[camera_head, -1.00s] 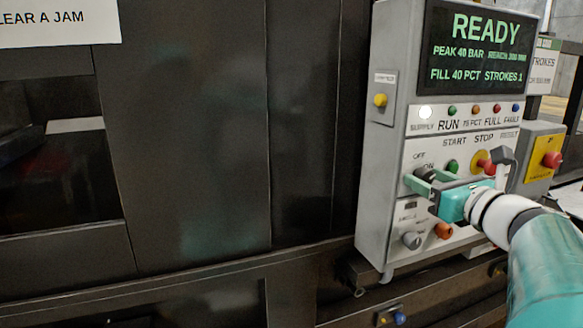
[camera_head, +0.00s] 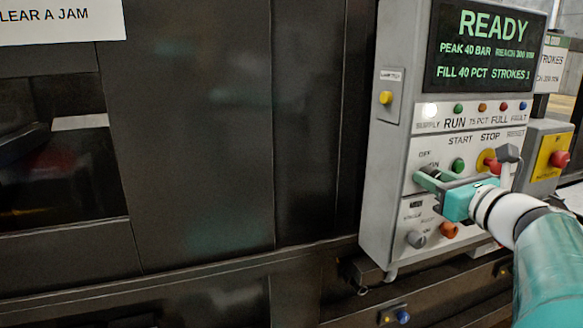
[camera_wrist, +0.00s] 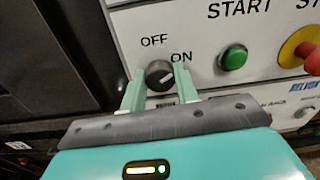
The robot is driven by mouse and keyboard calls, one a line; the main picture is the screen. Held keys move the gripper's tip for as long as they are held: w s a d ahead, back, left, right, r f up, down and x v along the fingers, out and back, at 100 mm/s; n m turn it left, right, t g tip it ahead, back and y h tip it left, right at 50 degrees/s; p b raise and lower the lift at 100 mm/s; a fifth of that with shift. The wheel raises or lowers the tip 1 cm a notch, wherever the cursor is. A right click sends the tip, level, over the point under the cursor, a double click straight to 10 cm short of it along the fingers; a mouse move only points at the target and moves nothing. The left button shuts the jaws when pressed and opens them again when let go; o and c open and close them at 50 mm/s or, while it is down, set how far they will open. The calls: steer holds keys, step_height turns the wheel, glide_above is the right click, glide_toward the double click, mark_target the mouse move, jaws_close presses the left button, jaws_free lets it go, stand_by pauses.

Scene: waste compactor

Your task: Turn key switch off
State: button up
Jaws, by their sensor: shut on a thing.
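The key switch (camera_wrist: 159,75) is a dark round knob with a light pointer line, marked OFF at upper left and ON at upper right. In the wrist view its pointer line slants up to the right, toward ON. My gripper (camera_wrist: 158,90) has one teal finger on each side of the knob and is shut on it. In the head view my gripper (camera_head: 428,180) reaches the grey control panel (camera_head: 385,190) from the right. There the knob is mostly hidden by the fingers.
Beside the switch are a green START button (camera_wrist: 233,57) and a red STOP button (camera_wrist: 312,62) on a yellow base. Below are a grey knob (camera_head: 417,239) and an orange knob (camera_head: 449,230). The screen (camera_head: 485,48) reads READY.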

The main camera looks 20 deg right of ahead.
steer(key=shift+n, duration=0.4)
steer(key=n, duration=1.1)
steer(key=shift+r, duration=0.1)
stand_by(0.4)
steer(key=o, duration=1)
steer(key=shift+c, duration=0.2)
steer(key=s, duration=1.3)
steer(key=shift+s+d+f, duration=0.15)
steer(key=shift+s+f, duration=0.1)
steer(key=shift+s, duration=0.15)
